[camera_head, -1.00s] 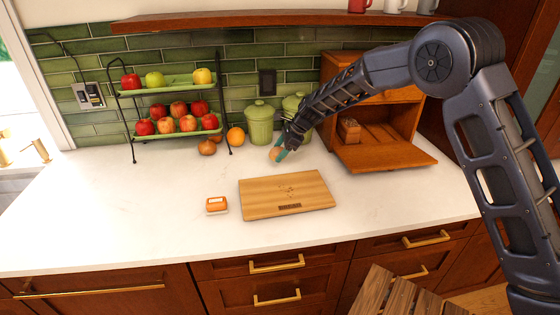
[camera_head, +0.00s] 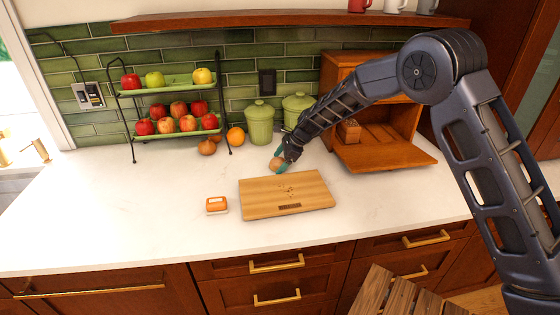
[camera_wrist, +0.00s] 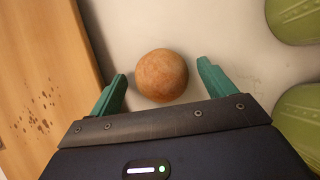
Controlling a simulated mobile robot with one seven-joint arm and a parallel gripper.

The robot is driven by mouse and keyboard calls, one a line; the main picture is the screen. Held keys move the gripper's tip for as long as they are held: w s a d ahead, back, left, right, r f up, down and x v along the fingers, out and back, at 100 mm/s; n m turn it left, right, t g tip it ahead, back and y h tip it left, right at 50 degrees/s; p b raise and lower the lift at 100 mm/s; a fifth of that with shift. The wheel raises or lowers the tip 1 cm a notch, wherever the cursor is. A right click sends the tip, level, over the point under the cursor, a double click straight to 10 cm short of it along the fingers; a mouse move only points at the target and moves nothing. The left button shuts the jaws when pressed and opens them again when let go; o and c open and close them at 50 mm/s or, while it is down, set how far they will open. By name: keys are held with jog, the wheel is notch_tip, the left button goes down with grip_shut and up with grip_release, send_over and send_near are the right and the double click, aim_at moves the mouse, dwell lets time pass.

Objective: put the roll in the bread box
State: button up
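The roll (camera_wrist: 161,75) is round and brown. It rests on the white counter between the two teal fingers of my gripper (camera_wrist: 162,70), with a gap on each side. In the head view the roll (camera_head: 276,165) shows just behind the cutting board, partly covered by my gripper (camera_head: 284,160). My gripper is open and points down. The wooden bread box (camera_head: 374,153) stands at the back right with its front flap folded down. A small brown block-like item (camera_head: 349,130) sits inside at its left.
A wooden cutting board (camera_head: 287,205) with crumbs lies in front of the roll. An orange-labelled tub (camera_head: 216,205) is left of it. Two green canisters (camera_head: 259,124) and a fruit rack (camera_head: 170,85) stand behind. The counter at front left is clear.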

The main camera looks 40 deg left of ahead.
jog(key=v, duration=1.2)
jog(key=shift+r, duration=0.15)
